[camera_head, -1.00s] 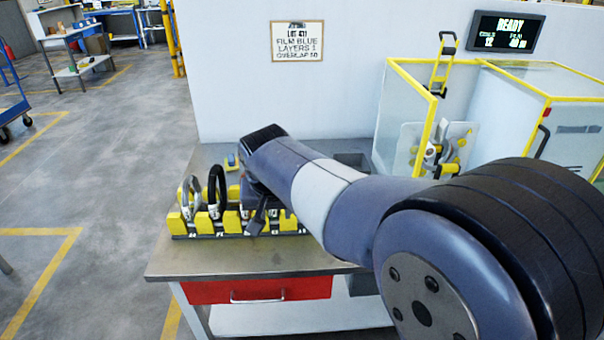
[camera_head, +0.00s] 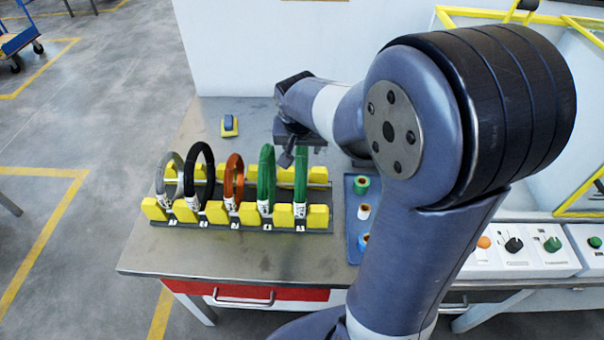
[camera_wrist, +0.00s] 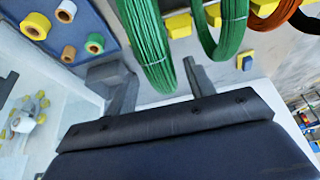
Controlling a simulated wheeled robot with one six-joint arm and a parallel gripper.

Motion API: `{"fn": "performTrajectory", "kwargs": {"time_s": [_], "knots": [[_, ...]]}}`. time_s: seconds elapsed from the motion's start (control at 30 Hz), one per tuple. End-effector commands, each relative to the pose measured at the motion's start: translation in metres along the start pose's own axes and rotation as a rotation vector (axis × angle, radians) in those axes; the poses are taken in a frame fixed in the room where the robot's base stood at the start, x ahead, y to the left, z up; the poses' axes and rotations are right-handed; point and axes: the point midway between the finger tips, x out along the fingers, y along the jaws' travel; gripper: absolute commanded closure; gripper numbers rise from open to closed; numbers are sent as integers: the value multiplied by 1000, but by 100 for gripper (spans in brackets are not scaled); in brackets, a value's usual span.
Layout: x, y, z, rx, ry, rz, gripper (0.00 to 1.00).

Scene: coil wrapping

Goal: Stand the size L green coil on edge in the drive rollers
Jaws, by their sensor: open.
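Two green coils stand on edge at the right end of a rack, the left one (camera_head: 266,178) and the right one (camera_head: 301,172). Their size tags are too small to read. My gripper (camera_head: 290,150) is open over the rack's right end. In the wrist view one green coil (camera_wrist: 148,40) hangs between the spread fingers of my gripper (camera_wrist: 157,80), with neither finger clearly touching it. The other green coil (camera_wrist: 225,30) is to its right. The drive rollers cannot be made out in the head view; small yellow and white parts at the wrist view's left edge may be them.
The rack (camera_head: 255,217) with yellow blocks also holds a grey coil (camera_head: 168,178), a black coil (camera_head: 200,165) and an orange coil (camera_head: 234,178). A blue tray (camera_head: 352,225) with film rolls lies to its right. A control panel (camera_head: 515,250) is farther right.

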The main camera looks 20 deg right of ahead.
Motion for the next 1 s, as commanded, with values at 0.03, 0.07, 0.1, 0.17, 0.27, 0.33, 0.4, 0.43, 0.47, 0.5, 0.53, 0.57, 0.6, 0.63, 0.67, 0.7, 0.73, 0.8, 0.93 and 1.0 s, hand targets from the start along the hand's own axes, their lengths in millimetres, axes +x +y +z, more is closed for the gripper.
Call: {"fn": "performTrajectory", "kwargs": {"time_s": [0.03,0.07,0.1,0.17,0.27,0.33,0.4,0.43,0.47,0.5,0.53,0.57,0.6,0.63,0.67,0.7,0.73,0.8,0.93,1.0], "knots": [[7,0,1,-1,-6,3,49],[11,0,1,-1,-5,3,49],[17,0,1,0,-5,2,49],[24,0,1,1,-4,2,49],[32,0,1,2,-2,0,49],[35,0,1,2,-2,0,49],[35,0,1,1,-1,0,49],[35,0,1,1,-1,-1,49],[35,0,1,1,0,-1,49],[35,0,1,1,0,-1,49],[35,0,1,1,0,-1,49],[35,0,1,1,0,-1,50],[35,0,1,1,0,-1,53],[35,0,1,1,0,-1,56],[35,0,1,1,0,-1,58],[35,0,1,1,0,-1,61],[35,0,1,1,0,-1,64],[35,0,1,1,0,-1,70],[35,0,1,1,0,-1,80],[35,0,1,1,0,-1,86]]}}
